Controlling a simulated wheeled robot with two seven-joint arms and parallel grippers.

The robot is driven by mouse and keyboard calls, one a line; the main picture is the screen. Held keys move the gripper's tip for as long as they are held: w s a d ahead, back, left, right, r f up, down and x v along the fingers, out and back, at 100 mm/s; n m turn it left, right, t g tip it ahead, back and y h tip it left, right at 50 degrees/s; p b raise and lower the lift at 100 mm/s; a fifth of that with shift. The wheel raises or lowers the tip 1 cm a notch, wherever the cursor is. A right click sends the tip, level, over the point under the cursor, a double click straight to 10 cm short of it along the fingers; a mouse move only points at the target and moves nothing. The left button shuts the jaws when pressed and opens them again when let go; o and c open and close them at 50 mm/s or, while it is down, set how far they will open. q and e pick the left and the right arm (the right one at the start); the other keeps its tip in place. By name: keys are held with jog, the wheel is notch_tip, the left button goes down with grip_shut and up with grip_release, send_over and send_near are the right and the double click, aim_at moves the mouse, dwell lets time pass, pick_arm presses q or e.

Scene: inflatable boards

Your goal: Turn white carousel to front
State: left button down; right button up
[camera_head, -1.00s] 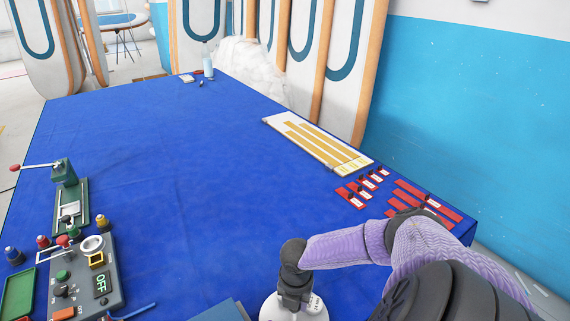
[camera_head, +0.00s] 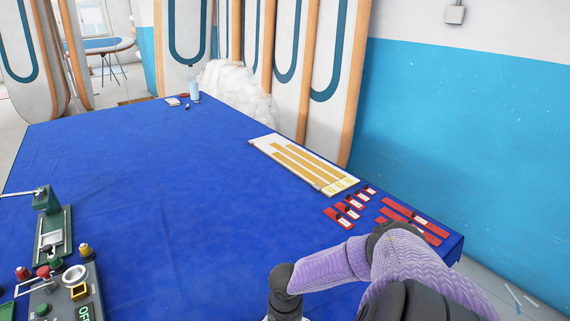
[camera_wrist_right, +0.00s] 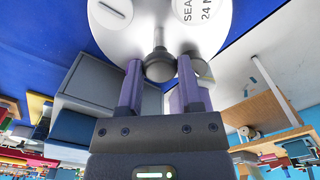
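The white carousel (camera_wrist_right: 218,18) fills the top of the right wrist view, a pale round disc with printed labels, cut off by the frame. In the head view only a sliver of white shows at the bottom edge, below my right wrist. A grey round knob (camera_wrist_right: 158,66) stands at the disc's near edge. My right gripper (camera_wrist_right: 160,70) has its two purple fingers on either side of this knob, very close to it. I cannot tell whether they press on it. In the head view the right gripper itself is hidden. My left gripper is in neither view.
A control box (camera_head: 65,297) and a green lever press (camera_head: 52,235) stand at the left. A yellow-striped board (camera_head: 302,167) and red labelled pieces (camera_head: 410,219) lie along the right edge. A bottle (camera_head: 195,85) stands far back. The middle of the blue table (camera_head: 180,190) is clear.

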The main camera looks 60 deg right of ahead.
jog(key=o, duration=0.5)
jog(key=shift+c, duration=0.2)
notch_tip(320, 180, up, 10)
jog(key=p, duration=0.2)
